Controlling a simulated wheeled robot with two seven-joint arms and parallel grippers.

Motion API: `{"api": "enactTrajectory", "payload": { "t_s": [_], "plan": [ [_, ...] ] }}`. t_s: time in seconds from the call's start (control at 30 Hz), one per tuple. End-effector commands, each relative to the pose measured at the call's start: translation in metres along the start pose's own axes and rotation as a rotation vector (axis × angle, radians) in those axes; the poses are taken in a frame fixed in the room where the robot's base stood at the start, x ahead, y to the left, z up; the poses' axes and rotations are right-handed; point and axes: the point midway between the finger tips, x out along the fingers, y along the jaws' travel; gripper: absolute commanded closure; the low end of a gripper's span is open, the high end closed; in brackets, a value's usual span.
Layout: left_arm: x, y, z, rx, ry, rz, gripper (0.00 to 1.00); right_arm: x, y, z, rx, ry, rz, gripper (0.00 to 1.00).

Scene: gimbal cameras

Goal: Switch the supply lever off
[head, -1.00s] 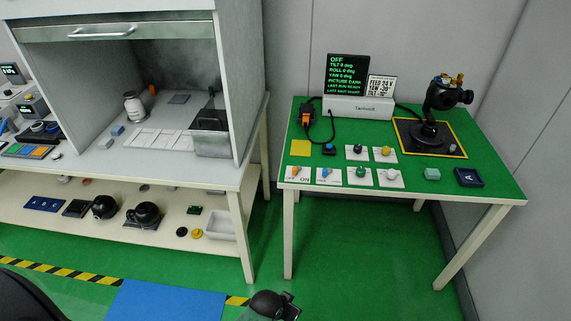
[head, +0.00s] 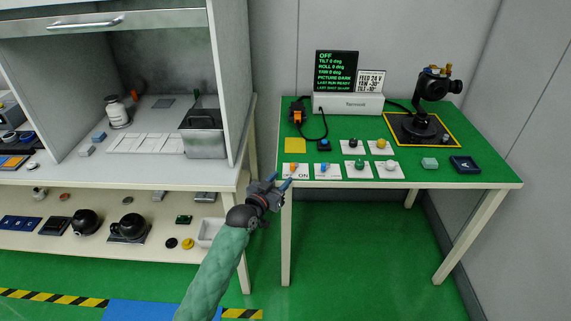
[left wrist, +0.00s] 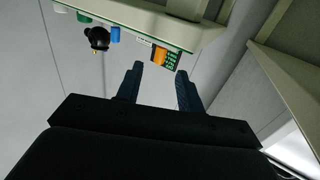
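The lever plate (head: 304,175) with the word ON lies at the front left corner of the green table. A small orange lever (head: 293,168) stands on its left part; its exact tilt is too small to tell. A similar plate with a blue lever (head: 323,168) lies just right of it. My left gripper (head: 278,180) is in front of the table's left front corner, below and left of the orange lever, apart from it. Its two fingers, also in the left wrist view (left wrist: 159,70), are spread with nothing between them. My right gripper is not in view.
Round knobs on white plates, such as a green knob (head: 359,163), sit right of the levers. A black display (head: 337,72) reads OFF at the back. A camera gimbal (head: 432,85) stands at the back right. The grey cabinet (head: 232,90) borders on the left.

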Motion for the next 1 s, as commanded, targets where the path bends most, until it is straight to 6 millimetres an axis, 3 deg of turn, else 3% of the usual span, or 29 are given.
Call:
{"api": "enactTrajectory", "payload": {
  "t_s": [0.27, 0.7, 1.0],
  "plan": [
    [0.018, -0.002, -0.012, 0.005, 0.032, 0.001, 0.62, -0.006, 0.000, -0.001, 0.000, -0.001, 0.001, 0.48],
    [0.075, -0.002, -0.012, 0.005, 0.029, 0.000, 0.62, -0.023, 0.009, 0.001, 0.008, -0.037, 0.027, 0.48],
    [0.084, -0.002, -0.012, 0.005, 0.029, 0.000, 0.62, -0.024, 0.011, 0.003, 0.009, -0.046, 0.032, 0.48]
  ]
}}
